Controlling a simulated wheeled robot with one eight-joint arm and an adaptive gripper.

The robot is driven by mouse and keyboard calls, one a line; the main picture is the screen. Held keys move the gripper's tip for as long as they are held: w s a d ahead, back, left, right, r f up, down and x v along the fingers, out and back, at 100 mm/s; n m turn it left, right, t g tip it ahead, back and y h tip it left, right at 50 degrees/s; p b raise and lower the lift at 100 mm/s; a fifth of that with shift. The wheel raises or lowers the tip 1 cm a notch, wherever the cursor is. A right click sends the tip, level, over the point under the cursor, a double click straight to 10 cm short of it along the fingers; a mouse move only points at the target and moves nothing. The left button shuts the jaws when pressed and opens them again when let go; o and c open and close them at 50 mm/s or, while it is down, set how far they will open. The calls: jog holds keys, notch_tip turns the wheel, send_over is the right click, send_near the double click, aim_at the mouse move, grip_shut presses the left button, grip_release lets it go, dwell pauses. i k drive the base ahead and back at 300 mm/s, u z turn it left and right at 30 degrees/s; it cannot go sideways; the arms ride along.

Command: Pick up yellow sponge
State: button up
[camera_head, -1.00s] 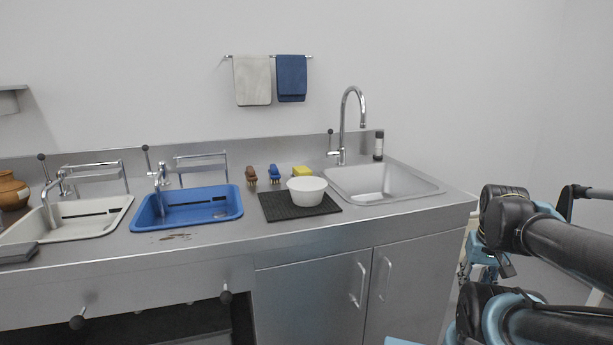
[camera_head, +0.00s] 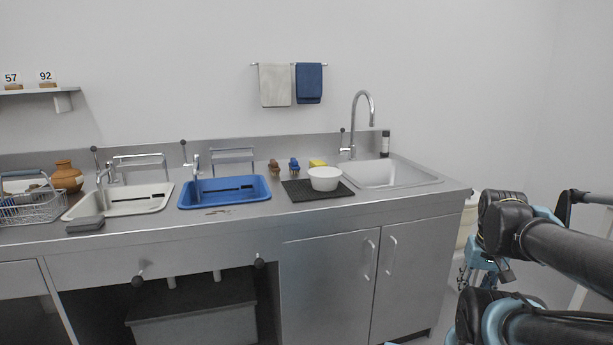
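The yellow sponge (camera_head: 317,163) lies on the steel counter behind a white bowl (camera_head: 324,179), which hides part of it. It sits to the right of a blue brush (camera_head: 294,165) and a brown brush (camera_head: 274,167), near the back wall. My arm shows at the right edge, folded, well apart from the counter objects. The fingertips of my gripper cannot be made out in this view.
The bowl stands on a black ribbed mat (camera_head: 298,191). A blue basin (camera_head: 225,203) and a white basin (camera_head: 120,212) are to the left. The counter's front strip is mostly clear.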

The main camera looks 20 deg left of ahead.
aim_at(315, 163)
jog(key=z, duration=0.05)
jog(key=k, duration=1)
jog(key=u, duration=0.85)
jog(key=i, duration=1)
